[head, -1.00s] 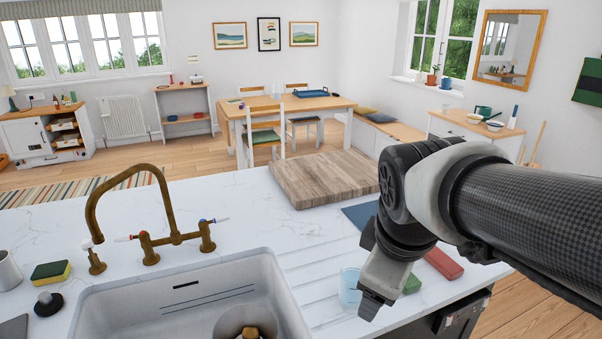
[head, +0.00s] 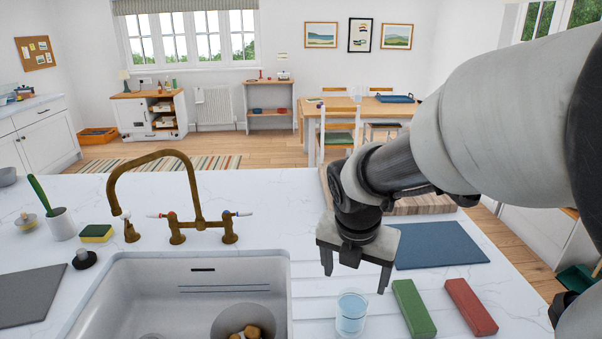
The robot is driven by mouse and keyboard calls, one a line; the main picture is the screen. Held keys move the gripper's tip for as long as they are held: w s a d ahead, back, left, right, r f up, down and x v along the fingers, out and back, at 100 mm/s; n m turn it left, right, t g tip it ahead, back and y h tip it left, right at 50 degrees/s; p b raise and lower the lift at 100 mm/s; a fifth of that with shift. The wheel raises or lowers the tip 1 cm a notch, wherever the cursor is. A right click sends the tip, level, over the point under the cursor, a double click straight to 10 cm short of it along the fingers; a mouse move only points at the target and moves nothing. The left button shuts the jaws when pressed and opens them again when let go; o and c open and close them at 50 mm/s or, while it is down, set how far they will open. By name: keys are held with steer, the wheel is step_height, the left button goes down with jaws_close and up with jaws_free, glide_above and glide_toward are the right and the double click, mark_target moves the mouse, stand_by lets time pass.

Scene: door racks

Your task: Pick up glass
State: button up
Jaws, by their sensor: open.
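The glass (head: 351,313) is a small clear tumbler with a bluish tint. It stands upright on the white worktop, just right of the sink near the bottom of the head view. My gripper (head: 355,282) is open and empty, with its fingers pointing down. In the picture it sits just above the glass, one finger to the left and one to the right of it. The fingertips do not appear to touch the glass. How far they are from it in depth I cannot tell.
A green block (head: 413,308) and a red block (head: 470,306) lie right of the glass. A blue mat (head: 440,246) is behind them. The sink (head: 190,265) with a brass tap (head: 190,190) is to the left. A wooden board (head: 425,207) lies behind my arm.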

steer(key=n, duration=0.1)
steer(key=b, duration=0.3)
glide_toward(352, 308)
step_height(352, 308, down, 2)
steer(key=shift+f, duration=0.25)
steer(key=b+x, duration=0.1)
steer(key=x, duration=0.4)
steer(key=shift+s+f+b, duration=0.1)
steer(key=shift+f+b, duration=0.2)
steer(key=shift+b, duration=0.05)
steer(key=shift+r, duration=0.1)
steer(key=c, duration=1.6)
steer(key=shift+r, duration=0.15)
